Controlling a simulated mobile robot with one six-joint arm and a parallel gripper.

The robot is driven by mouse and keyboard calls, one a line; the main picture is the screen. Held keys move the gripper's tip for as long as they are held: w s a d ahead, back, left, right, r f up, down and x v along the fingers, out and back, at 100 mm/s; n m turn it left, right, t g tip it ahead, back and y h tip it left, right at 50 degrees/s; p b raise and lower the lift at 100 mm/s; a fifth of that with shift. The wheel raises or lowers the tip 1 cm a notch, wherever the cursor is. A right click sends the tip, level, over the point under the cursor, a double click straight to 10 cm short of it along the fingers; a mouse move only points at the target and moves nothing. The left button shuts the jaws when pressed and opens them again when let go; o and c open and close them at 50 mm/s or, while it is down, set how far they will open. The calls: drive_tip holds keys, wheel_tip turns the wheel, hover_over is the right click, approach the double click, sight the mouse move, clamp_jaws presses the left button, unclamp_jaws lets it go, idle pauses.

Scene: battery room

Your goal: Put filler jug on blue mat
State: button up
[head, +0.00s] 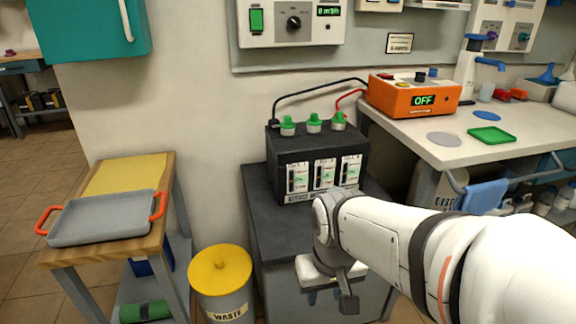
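The blue mat (487,115) is a small flat blue disc on the white bench at the right, with nothing on it. I cannot pick out the filler jug for sure. A white vessel with a blue spout (468,75) stands at the back of the bench, and a cream-white object (565,97) is cut off by the right edge; either may or may not be it. My gripper (330,298) points down in front of the dark cabinet, well below and left of the mat. Its fingers are apart with nothing seen between them.
A green tray (491,135) and a grey disc (443,139) lie near the mat. An orange meter (412,97) reading OFF stands left, wired to a black battery (317,145) on the dark cabinet (280,222). A yellow-lidded waste bin (220,268) and a wooden-topped cart (168,177) stand left.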

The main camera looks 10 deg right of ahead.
drive_tip(key=shift+a, duration=0.1)
drive_tip(key=w+d+f+n+t+y+b, duration=0.15)
drive_tip(key=w+d+f+t, duration=0.25)
drive_tip(key=w+d+t, duration=0.5)
drive_tip(key=w+d+f+n+t+y, duration=0.1)
drive_tip(key=w+d+f+t+y, duration=0.3)
drive_tip(key=w+d+t, duration=0.45)
drive_tip(key=shift+g+h, duration=0.55)
drive_tip(key=shift+g, duration=0.1)
drive_tip(key=x, duration=0.3)
drive_tip(key=f+b+x, duration=0.1)
drive_tip(key=x, duration=0.3)
drive_tip(key=shift+w+f, duration=0.1)
drive_tip(key=shift+f, duration=0.15)
drive_tip(key=shift+w+r, duration=0.1)
drive_tip(key=shift+w, duration=0.5)
drive_tip(key=shift+c, duration=0.5)
clamp_jaws()
